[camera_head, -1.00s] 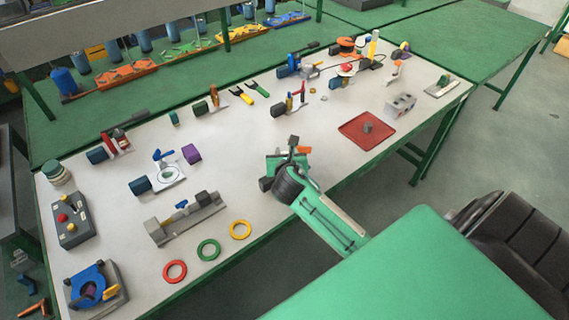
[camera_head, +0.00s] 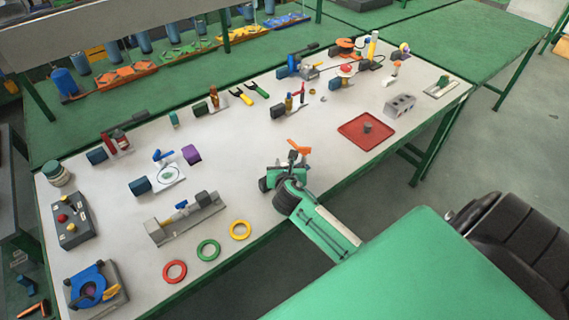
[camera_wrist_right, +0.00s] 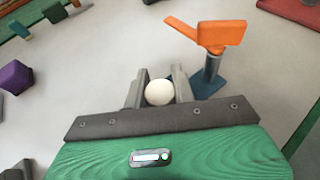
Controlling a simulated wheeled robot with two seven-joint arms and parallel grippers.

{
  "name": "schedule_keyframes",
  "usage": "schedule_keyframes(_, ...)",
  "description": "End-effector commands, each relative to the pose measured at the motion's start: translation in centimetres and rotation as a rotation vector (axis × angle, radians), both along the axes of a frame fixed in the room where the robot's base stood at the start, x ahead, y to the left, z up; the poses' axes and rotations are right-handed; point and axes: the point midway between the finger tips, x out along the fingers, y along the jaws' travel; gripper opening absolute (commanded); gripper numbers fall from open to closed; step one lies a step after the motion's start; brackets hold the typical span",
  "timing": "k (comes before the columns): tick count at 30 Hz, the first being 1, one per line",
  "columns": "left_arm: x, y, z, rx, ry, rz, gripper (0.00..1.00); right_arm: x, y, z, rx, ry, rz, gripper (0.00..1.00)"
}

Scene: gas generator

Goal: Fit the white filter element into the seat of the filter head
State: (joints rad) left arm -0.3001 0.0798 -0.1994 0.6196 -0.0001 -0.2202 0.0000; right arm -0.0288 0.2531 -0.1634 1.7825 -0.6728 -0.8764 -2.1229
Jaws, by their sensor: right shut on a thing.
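My right gripper (camera_head: 283,172) is over the front middle of the table in the head view. In the right wrist view its two grey fingers (camera_wrist_right: 159,88) are shut around a white, round-ended piece, the white filter element (camera_wrist_right: 159,93). Only its rounded end shows; the fingers and gripper body hide the rest. Just right of the fingertips stands an orange-topped piece (camera_wrist_right: 216,36) on a grey stem and blue base. It also shows beyond the gripper in the head view (camera_head: 299,146). I cannot tell which part is the filter head or see its seat. My left gripper is not in view.
Red, green and yellow rings (camera_head: 208,250) lie along the front edge, left of the gripper. A grey vise-like block (camera_head: 186,218) is behind them. A red tray (camera_head: 366,131) lies to the right. Bare tabletop surrounds the gripper, with several parts farther back.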

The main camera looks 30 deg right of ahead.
Motion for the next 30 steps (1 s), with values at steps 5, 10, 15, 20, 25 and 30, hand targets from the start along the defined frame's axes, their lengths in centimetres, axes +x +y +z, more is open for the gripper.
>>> schedule_keyframes(5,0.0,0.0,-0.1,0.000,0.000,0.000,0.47,-0.4,0.1,-1.2,0.005,0.019,0.000,0.43)
schedule_keyframes(10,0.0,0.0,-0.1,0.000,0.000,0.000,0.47,-0.4,0.2,-1.4,0.006,0.023,0.000,0.47)
schedule_keyframes(15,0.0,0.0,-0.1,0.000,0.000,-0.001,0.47,-0.5,0.4,-1.6,0.007,0.026,0.002,0.47)
schedule_keyframes(20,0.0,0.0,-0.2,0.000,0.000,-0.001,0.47,-0.5,0.4,-1.5,0.008,0.026,0.002,0.47)
schedule_keyframes(25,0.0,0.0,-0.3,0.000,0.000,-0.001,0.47,-1.1,0.8,-0.2,0.008,0.025,0.004,0.47)
schedule_keyframes(30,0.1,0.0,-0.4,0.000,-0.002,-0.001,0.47,-3.7,2.2,1.5,0.005,0.018,0.004,0.47)
